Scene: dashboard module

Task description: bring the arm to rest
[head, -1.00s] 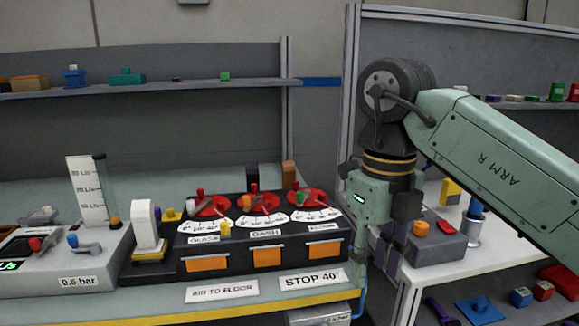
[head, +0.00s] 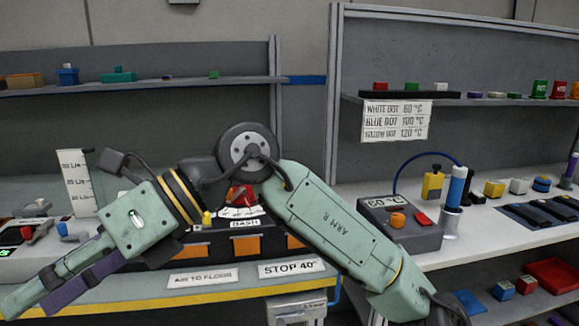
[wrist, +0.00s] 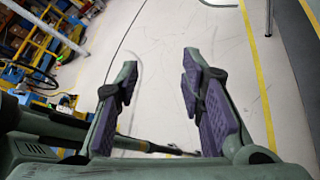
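My arm (head: 330,215) crosses the middle of the head view, bent at a dark round joint. My gripper (head: 60,290) is at the lower left of the head view, pointing down and left in front of the bench edge. In the wrist view my gripper (wrist: 160,95) has its two purple-padded fingers well apart.
The left bench has a yellow front edge (head: 200,291) and a "STOP 40" label (head: 292,268). On the right bench stand a "60 °C" box (head: 397,222) and a blue-topped cylinder (head: 455,195). Shelves run behind. The wrist view shows open floor with yellow lines (wrist: 255,75).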

